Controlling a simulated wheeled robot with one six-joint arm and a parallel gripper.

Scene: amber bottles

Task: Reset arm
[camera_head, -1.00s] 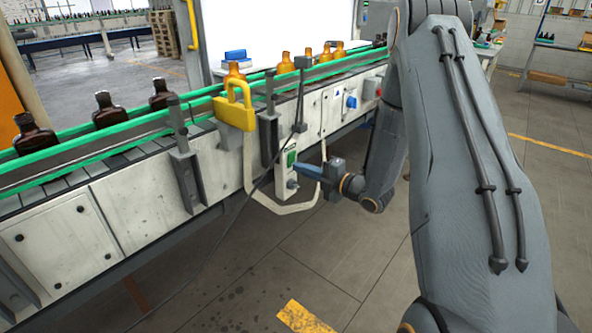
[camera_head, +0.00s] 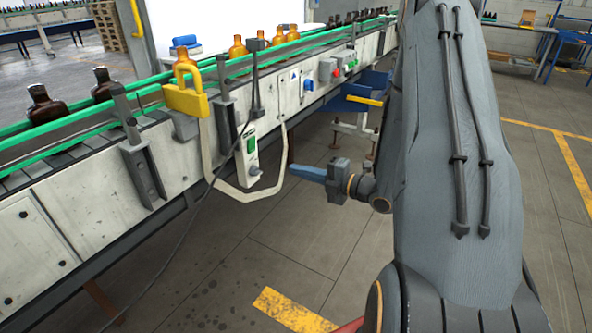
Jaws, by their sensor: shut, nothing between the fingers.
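My gripper (camera_head: 293,169) is shut and empty, with its blue fingers together and pointing left. It is in the air in front of the conveyor, to the right of the hanging control box (camera_head: 248,158) with the green button, and apart from it. My grey arm fills the right half of the view and hides part of the scene behind it.
The conveyor (camera_head: 40,222) runs from the lower left to the back, with dark bottles (camera_head: 45,104) and amber bottles (camera_head: 238,46) on it. A yellow padlock-shaped part (camera_head: 186,98) and a dark cable hang at its near side. Open floor (camera_head: 300,235) lies below my gripper.

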